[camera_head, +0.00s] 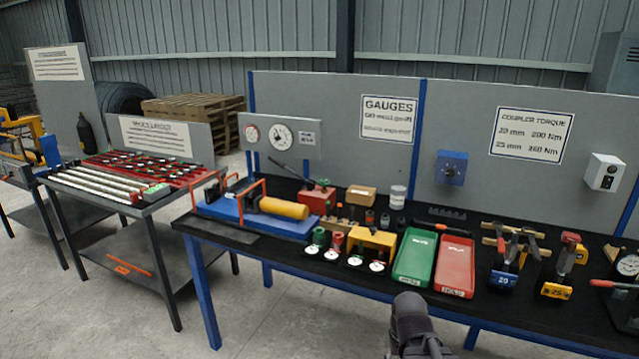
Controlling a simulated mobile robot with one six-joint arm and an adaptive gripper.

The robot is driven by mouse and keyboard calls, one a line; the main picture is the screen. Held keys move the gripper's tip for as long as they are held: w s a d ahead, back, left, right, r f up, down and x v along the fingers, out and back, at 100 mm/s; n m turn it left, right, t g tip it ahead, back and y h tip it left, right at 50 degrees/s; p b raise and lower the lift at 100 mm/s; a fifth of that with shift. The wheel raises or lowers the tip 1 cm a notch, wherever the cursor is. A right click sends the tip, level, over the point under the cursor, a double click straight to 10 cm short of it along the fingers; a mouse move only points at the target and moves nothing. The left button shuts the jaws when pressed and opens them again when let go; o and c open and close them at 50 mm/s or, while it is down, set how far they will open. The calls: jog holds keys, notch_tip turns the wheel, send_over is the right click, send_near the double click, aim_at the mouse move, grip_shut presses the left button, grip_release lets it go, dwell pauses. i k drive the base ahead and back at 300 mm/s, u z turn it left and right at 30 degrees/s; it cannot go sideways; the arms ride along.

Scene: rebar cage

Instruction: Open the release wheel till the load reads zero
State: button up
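A red hand pump (317,196) with a long black lever stands on the black bench, behind the blue test rig. A release wheel is too small to make out on it. The blue rig (225,210) has orange guards and carries a yellow cylinder (283,208). On the grey panel behind are a large white dial gauge (281,135), a smaller dial (251,133) and a small readout plate (306,139). Their readings are too small to read. A dark grey part of my arm shows at the bottom edge, in front of the bench; no gripper fingers show.
Small gauges (377,266), a yellow block (372,243), a green tray (415,256) and a red tray (455,265) fill the bench middle. Torque tools (505,262) stand at the right. A second bench (150,205) with bars stands left, across a floor gap.

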aim_at(325, 182)
jog(key=i, duration=0.9)
jog(key=z, duration=0.05)
